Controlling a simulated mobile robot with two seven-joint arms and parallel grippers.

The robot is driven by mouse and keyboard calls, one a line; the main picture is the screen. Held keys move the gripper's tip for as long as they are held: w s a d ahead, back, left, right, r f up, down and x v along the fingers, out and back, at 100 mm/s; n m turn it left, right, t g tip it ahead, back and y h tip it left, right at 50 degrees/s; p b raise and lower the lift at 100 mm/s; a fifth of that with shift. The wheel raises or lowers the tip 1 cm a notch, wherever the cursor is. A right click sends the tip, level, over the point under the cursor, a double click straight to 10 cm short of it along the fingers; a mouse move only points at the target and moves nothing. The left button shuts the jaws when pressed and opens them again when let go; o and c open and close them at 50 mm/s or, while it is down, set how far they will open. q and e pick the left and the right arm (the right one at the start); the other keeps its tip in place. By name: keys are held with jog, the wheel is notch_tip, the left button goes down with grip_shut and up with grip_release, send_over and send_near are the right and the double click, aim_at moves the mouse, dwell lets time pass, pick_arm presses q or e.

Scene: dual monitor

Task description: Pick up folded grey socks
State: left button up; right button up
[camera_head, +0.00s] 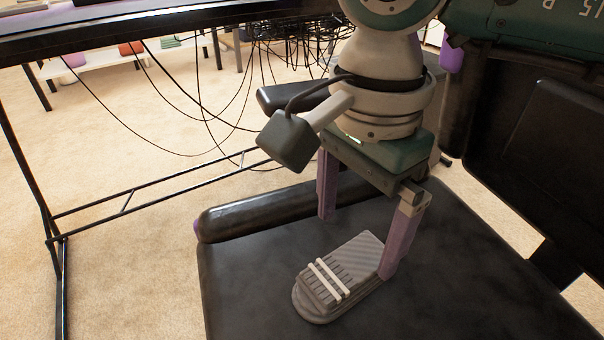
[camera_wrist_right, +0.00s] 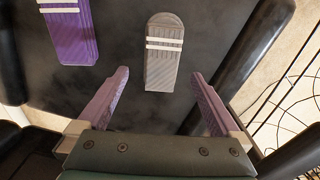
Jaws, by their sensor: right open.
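The folded grey socks (camera_head: 336,277), with two white stripes, lie flat on a black padded chair seat (camera_head: 470,290). In the right wrist view, the grey socks (camera_wrist_right: 162,72) lie ahead of the finger tips, roughly centred between them. My right gripper (camera_head: 356,246) has purple fingers, spread apart and pointing down over the seat, with nothing held. In the head view, its nearer finger overlaps the far right edge of the socks; I cannot tell whether it touches. The right gripper (camera_wrist_right: 160,76) also shows open in the wrist view. My left gripper is in neither view.
Folded purple socks (camera_wrist_right: 70,32) with white stripes lie on the seat to the left in the wrist view. A black armrest (camera_head: 265,212) borders the seat. A dark desk (camera_head: 150,20) with hanging cables (camera_head: 200,105) stands behind.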

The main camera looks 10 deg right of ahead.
aim_at(344, 267)
notch_tip(344, 267, down, 3)
jog(key=shift+s+a+r+b, duration=0.1)
jog(key=shift+a+b, duration=0.05)
jog(key=shift+b, duration=0.35)
jog(key=f+b, duration=0.3)
jog(key=f, duration=0.2)
jog(key=shift+w+f, duration=0.1)
jog(key=shift+w, duration=0.1)
jog(key=shift+c, duration=0.2)
jog(key=shift+c, duration=0.8)
jog(key=c, duration=1)
jog(key=shift+o, duration=0.2)
